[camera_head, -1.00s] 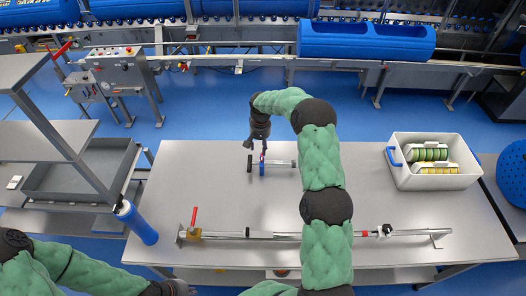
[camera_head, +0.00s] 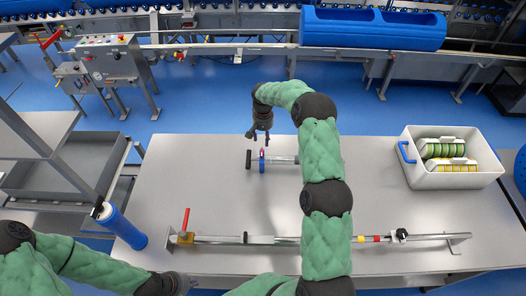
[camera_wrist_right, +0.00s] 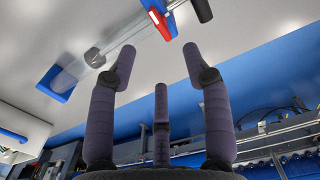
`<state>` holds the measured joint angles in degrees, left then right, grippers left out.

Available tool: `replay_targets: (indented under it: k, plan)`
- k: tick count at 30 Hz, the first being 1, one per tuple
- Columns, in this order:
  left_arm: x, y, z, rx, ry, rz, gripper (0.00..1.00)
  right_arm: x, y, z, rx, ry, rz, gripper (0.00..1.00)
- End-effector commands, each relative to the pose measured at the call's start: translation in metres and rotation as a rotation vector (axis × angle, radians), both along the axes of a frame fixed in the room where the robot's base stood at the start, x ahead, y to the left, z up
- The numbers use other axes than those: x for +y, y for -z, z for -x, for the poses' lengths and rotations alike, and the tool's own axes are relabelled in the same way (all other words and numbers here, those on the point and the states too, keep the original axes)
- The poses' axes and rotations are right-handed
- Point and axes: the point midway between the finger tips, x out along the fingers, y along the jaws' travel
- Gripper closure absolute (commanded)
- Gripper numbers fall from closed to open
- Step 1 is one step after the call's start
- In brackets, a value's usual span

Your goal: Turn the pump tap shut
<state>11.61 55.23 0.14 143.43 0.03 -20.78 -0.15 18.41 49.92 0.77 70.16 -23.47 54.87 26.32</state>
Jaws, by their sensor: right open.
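A pipe assembly lies along the front of the table, with a brass tap (camera_head: 186,238) at its left end; its red lever (camera_head: 186,219) stands up across the pipe. A smaller fitting (camera_head: 283,160) lies mid-table, with a black end and a blue and red part (camera_head: 262,161). I cannot tell for sure which one is the pump tap. My right gripper (camera_head: 259,137) is open and empty just behind the small fitting, apart from it. The right wrist view shows its spread fingers (camera_wrist_right: 158,62) and a red and blue handle (camera_wrist_right: 161,20) beyond them. My left gripper (camera_head: 178,283) is low at the front edge, its fingers unclear.
A white crate (camera_head: 409,150) with green and yellow rolls stands at the table's right. A blue cylinder (camera_head: 124,228) stands by the left edge. A grey shelf rack (camera_head: 60,165) is at left. The table's middle left is clear; my right arm covers part of the front pipe.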

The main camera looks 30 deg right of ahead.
Motion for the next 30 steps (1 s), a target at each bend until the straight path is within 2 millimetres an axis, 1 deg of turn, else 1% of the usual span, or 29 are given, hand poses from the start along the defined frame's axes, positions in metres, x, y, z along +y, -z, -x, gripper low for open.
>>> replay_targets:
  k: [9, 15, 18, 21, 30]
  plan:
    - [0.000, -0.012, 0.000, 0.000, 0.000, 0.000, 1.00, 0.001, 0.054, 0.001, 0.005, 0.001, -0.002, 0.50]
    - [0.000, -0.017, 0.000, 0.000, 0.000, 0.000, 1.00, 0.001, 0.082, 0.001, 0.003, 0.000, -0.002, 0.50]
    - [0.000, -0.018, 0.000, 0.000, 0.000, 0.000, 1.00, 0.001, 0.091, 0.001, 0.003, 0.001, -0.002, 0.50]
    - [0.000, -0.019, 0.000, 0.000, 0.000, 0.000, 1.00, 0.000, 0.095, 0.001, 0.000, 0.001, -0.001, 0.50]
    - [0.000, -0.018, 0.000, 0.000, 0.000, 0.000, 1.00, 0.000, 0.097, 0.001, -0.001, 0.000, -0.001, 0.50]
